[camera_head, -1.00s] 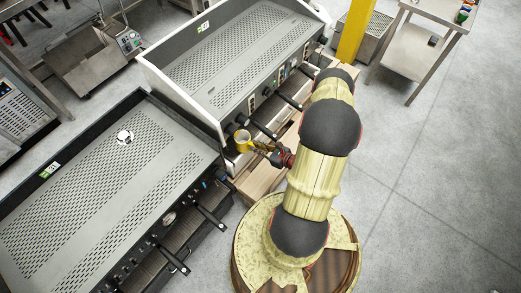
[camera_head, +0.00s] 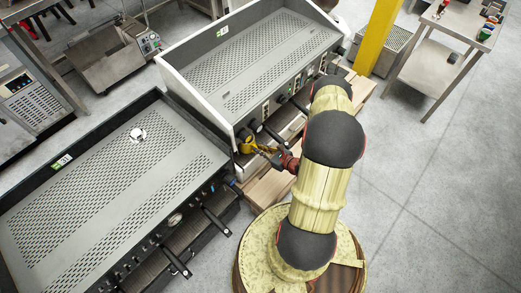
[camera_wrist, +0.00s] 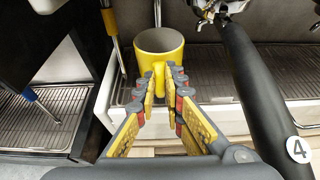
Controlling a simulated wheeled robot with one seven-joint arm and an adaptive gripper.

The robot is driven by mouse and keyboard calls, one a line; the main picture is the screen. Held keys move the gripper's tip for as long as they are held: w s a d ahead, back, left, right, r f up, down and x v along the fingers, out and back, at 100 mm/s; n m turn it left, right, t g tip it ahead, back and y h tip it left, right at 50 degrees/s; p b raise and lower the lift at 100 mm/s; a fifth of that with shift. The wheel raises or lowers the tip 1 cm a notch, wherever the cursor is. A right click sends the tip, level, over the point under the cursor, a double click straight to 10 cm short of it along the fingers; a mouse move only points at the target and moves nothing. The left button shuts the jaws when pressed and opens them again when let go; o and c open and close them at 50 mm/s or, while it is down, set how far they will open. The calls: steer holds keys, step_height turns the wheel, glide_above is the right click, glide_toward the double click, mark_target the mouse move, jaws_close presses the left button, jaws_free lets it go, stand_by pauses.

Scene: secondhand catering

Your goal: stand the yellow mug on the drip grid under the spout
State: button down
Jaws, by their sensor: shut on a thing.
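The yellow mug (camera_wrist: 158,58) is upright in the wrist view, its open mouth facing up and its handle toward me. My gripper (camera_wrist: 161,80) is shut on the handle. The fingers hide part of the handle and lower body. The slatted drip grid (camera_wrist: 208,88) of the white-sided coffee machine spreads behind and to the right of the mug; the mug is near its left end. I cannot tell whether its base touches the grid. A metal spout (camera_wrist: 207,14) hangs to the mug's right. In the head view the mug (camera_head: 245,146) is partly hidden at the machine's front.
A black handle (camera_wrist: 248,90) marked 4 juts toward me, right of my fingers. A thin yellow-tipped wand (camera_wrist: 109,20) hangs left of the mug. A second, dark machine (camera_head: 110,190) stands on the left, its own grid (camera_wrist: 40,118) beside a blue-tipped wand.

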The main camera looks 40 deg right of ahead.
steer(key=c, duration=1.8)
jaws_free()
steer(key=shift+s, duration=0.1)
steer(key=v, duration=1.1)
steer(key=shift+s+r, duration=0.15)
steer(key=shift+s, duration=0.25)
